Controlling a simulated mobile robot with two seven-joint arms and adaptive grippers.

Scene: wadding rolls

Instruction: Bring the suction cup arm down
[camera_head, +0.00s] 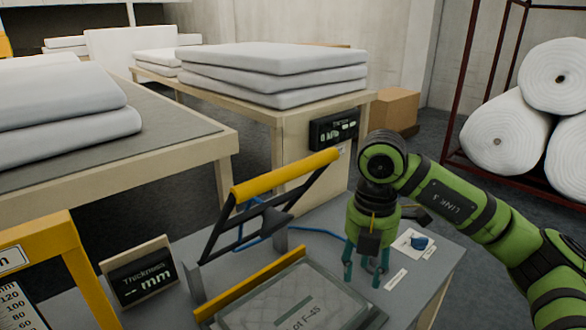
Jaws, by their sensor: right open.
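A raised arm with a yellow bar handle (285,175) and dark struts stands tilted up over the grey bench, on grey posts. I take it for the suction cup arm; no cups can be made out on it. A blue hose (318,231) runs behind it. My right gripper (363,276) points down to the right of the arm, apart from the handle. Its fingers are open with nothing seen between them. A clear bag (295,306) marked with a lot label lies in front, by a yellow bar (250,286). My left gripper is out of view.
A thickness display (143,275) and a yellow scale frame (75,265) stand at the left. A small blue part (419,243) lies on a white card beyond my gripper. Tables with stacked white pads (275,72) stand behind; white rolls (506,132) sit on a rack at right.

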